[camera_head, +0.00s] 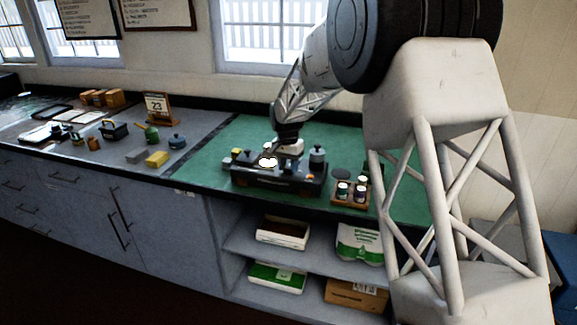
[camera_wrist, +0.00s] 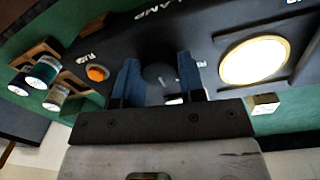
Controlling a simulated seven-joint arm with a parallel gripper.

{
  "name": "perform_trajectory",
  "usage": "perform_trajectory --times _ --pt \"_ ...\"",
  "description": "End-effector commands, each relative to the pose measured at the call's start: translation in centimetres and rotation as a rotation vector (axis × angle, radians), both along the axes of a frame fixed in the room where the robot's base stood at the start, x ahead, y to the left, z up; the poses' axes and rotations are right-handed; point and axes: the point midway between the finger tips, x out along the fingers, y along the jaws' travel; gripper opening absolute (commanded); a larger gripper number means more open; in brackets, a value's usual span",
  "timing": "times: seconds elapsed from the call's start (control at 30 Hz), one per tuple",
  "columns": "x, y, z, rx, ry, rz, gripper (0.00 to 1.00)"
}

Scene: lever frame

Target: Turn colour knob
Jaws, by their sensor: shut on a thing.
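A dark enlarger-like device (camera_head: 275,184) sits on the green mat, with a lit white oval on it; its dark panel also fills much of the wrist view (camera_wrist: 215,30). A round dark knob (camera_wrist: 158,76) stands on the panel in the wrist view. My gripper (camera_wrist: 158,82) has its two blue fingers on either side of this knob and is shut on it. An orange knob (camera_wrist: 97,73) is on the panel to the left of the fingers. The lit oval (camera_wrist: 255,60) is to the right. In the head view my wrist hides the gripped knob.
A wooden rack of small bottles (camera_head: 350,193) stands right of the device, and shows at left in the wrist view (camera_wrist: 42,75). A yellow block (camera_head: 157,159) and a calendar (camera_head: 158,107) are on the left counter.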

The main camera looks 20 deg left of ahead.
Motion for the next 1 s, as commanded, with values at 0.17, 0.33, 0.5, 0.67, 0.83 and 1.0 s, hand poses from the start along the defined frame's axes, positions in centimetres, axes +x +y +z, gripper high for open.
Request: perform_trajectory --times 0.17,0.33,0.5,0.67,0.83,1.0 --pt "-0.01 -0.01 0.0 0.0 0.0 0.003 0.13" --pt "-0.01 0.0 0.01 0.0 0.0 0.028 0.13" --pt "-0.04 0.0 -0.05 -0.001 0.001 0.09 0.13" --pt "-0.03 0.01 0.06 0.0 0.0 0.186 0.13" --pt "-0.06 0.01 0.0 0.0 0.001 0.324 0.13" --pt "-0.06 0.02 0.07 0.0 0.0 0.477 0.13"
